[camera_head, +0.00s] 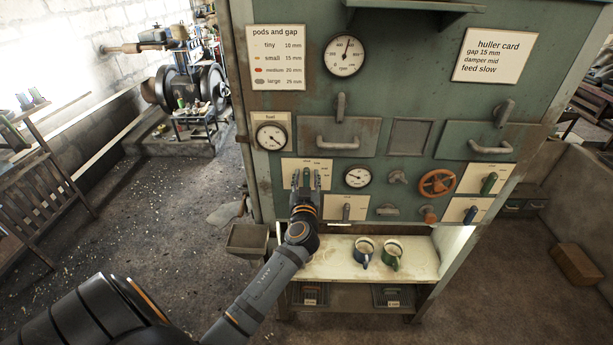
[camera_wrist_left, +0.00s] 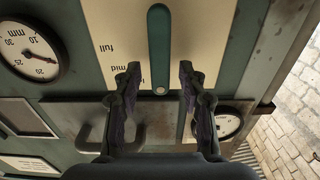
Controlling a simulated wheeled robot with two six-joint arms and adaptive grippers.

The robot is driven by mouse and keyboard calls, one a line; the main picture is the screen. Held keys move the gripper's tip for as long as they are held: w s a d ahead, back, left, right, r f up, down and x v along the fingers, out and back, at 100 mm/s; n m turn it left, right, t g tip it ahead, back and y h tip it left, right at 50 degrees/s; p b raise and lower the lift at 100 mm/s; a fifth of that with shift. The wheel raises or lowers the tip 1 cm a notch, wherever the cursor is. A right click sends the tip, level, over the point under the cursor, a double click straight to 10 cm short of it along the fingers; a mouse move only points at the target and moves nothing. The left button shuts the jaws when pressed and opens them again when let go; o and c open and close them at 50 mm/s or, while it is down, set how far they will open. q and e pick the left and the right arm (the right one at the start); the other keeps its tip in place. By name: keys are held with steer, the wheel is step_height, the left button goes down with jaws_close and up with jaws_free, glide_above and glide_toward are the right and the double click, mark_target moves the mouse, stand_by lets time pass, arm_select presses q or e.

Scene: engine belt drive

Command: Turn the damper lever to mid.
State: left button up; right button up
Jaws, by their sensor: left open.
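The plate carries the upturned words "full" and "mid" to the left of the lever; no plate title is readable. My right gripper is not in view.
The green panel (camera_head: 400,125) also carries gauges, drawer handles, an orange handwheel (camera_head: 437,183) and more levers, such as a green one (camera_head: 489,183) and a blue one (camera_head: 470,214). A card (camera_head: 491,55) reads "damper mid". Two mugs (camera_head: 378,253) stand on the shelf below.

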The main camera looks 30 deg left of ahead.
arm_select(q)
jaws_close()
steer(key=shift+f+m, duration=0.1)
steer(key=shift+m, duration=0.3)
steer(key=shift+w+d+f+m+b, duration=0.1)
steer(key=shift+w+d+m+b, duration=0.1)
steer(key=shift+m+b, duration=0.7)
steer(key=m, duration=0.2)
steer(key=m+b, duration=0.1)
steer(key=m, duration=0.1)
steer(key=d+m, duration=0.1)
steer(key=m, duration=0.1)
steer(key=shift+w+f, duration=0.2)
steer(key=shift+w+d+f+m, duration=0.1)
steer(key=shift+f+m, duration=0.1)
steer(key=shift+m, duration=1.4)
